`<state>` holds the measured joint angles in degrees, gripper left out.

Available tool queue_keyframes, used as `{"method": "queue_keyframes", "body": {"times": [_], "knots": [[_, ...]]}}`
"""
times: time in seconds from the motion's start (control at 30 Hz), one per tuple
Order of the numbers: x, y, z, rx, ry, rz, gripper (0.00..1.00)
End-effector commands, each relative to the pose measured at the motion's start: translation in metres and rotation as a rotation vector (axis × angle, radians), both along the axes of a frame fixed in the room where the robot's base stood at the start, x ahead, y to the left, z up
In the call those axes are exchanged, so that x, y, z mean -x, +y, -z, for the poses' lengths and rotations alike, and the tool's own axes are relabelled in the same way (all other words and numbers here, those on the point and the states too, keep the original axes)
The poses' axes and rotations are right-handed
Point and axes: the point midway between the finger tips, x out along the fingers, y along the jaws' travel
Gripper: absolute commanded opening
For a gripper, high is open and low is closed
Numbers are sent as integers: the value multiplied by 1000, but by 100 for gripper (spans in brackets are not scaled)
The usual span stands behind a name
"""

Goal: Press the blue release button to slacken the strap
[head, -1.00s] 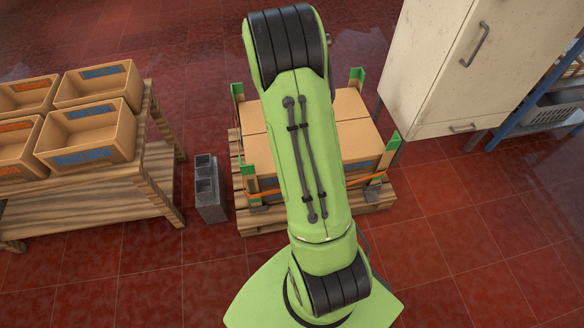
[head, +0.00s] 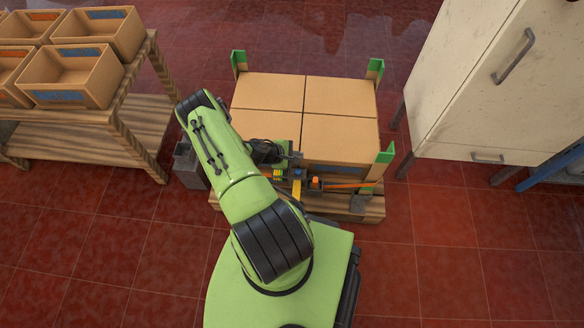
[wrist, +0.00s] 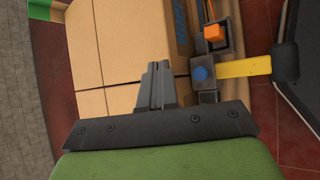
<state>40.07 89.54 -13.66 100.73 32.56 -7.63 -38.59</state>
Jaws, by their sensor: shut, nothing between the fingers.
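In the wrist view the blue release button (wrist: 201,74) is a round knob on a dark buckle fixture beside the cartons. An orange block (wrist: 214,33) sits above it, and a yellow bar (wrist: 245,67) extends to its right. My gripper (wrist: 158,72) is shut and empty, its fingers left of the button and apart from it in the picture; the depth gap is unclear. In the head view the orange strap (head: 346,185) runs along the front of the carton stack (head: 305,110), and my gripper (head: 294,158) is at the stack's front, near the buckle.
The cartons stand on a wooden pallet (head: 368,207) with green-topped corner posts (head: 386,157). A cream cabinet (head: 470,90) stands on the right. Red floor is clear in front at right.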

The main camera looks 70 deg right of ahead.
Motion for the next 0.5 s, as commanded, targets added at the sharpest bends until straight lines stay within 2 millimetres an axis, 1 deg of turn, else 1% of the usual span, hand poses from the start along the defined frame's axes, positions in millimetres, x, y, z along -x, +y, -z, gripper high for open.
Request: {"method": "queue_keyframes", "body": {"times": [0.27,0.37,0.5], "knots": [[-1,0,1,-1,-1,1,0],[-1,0,12,0,-1,1,0],[-1,0,34,0,-2,1,0]]}}
